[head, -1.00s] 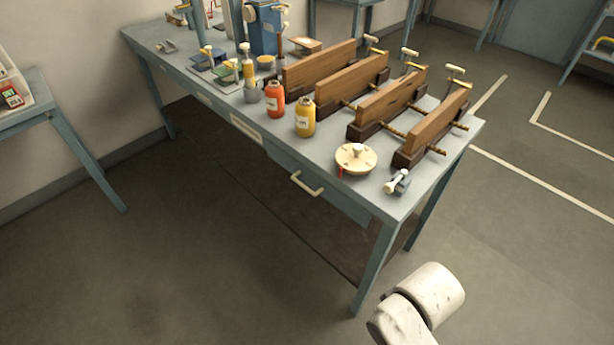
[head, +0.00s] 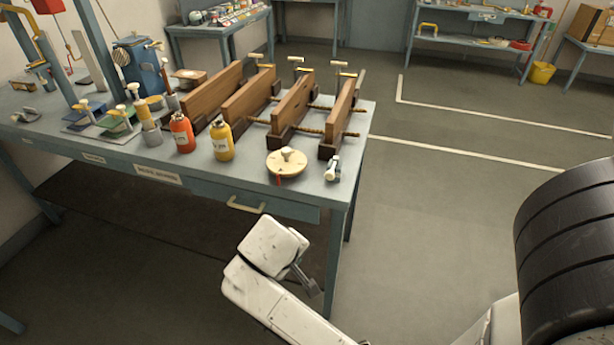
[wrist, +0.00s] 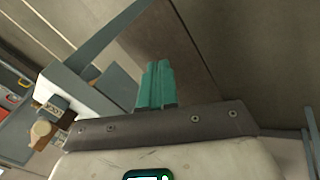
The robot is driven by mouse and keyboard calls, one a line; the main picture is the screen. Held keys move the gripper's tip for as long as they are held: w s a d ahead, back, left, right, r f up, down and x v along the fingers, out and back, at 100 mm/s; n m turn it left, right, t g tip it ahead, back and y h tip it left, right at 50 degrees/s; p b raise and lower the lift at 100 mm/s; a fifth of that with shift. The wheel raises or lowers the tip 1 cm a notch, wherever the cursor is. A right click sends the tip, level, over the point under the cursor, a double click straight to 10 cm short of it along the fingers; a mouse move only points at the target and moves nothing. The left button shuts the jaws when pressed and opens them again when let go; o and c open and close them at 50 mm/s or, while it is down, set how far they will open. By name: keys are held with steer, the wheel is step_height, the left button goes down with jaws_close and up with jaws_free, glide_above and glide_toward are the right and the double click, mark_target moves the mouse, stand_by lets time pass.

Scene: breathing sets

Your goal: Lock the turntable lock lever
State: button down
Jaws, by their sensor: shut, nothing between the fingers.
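The turntable (head: 287,164) is a round cream disc with a pale centre knob near the bench's front right corner. A small red part (head: 279,180) sticks out at its front edge; it may be the lock lever, but it is too small to be sure. My gripper (head: 311,288) is in front of the bench, below its top and apart from the turntable. In the wrist view its teal fingers (wrist: 156,84) are together with nothing between them. The turntable cannot be made out for certain in the wrist view.
A small metal fitting with a white knob (head: 332,169) stands right of the turntable. Yellow (head: 222,141) and red (head: 182,133) bottles stand to its left, wooden boards in clamps (head: 296,104) behind. A drawer handle (head: 246,206) juts from the bench front. Floor right of the bench is clear.

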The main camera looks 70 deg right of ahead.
steer(key=w+d+r+m+g+h+b, duration=0.2)
steer(key=w+d+r+m+h+b, duration=0.2)
steer(key=w+d+r+b, duration=0.25)
steer(key=w+d+r+m+g+b, duration=0.1)
steer(key=d+r+m+g+b, duration=0.1)
steer(key=r, duration=0.4)
steer(key=w+d+r+m+g+b, duration=0.1)
steer(key=w+d+r+m+g, duration=0.1)
steer(key=r, duration=0.5)
steer(key=shift+d+m+g+h+b, duration=0.35)
steer(key=shift+m+g, duration=0.25)
steer(key=shift+m, duration=0.4)
steer(key=shift+s, duration=0.1)
glide_toward(333, 167)
steer(key=x, duration=0.3)
steer(key=shift+s+a+f, duration=0.2)
steer(key=shift+s+f, duration=0.1)
steer(key=shift+f, duration=0.15)
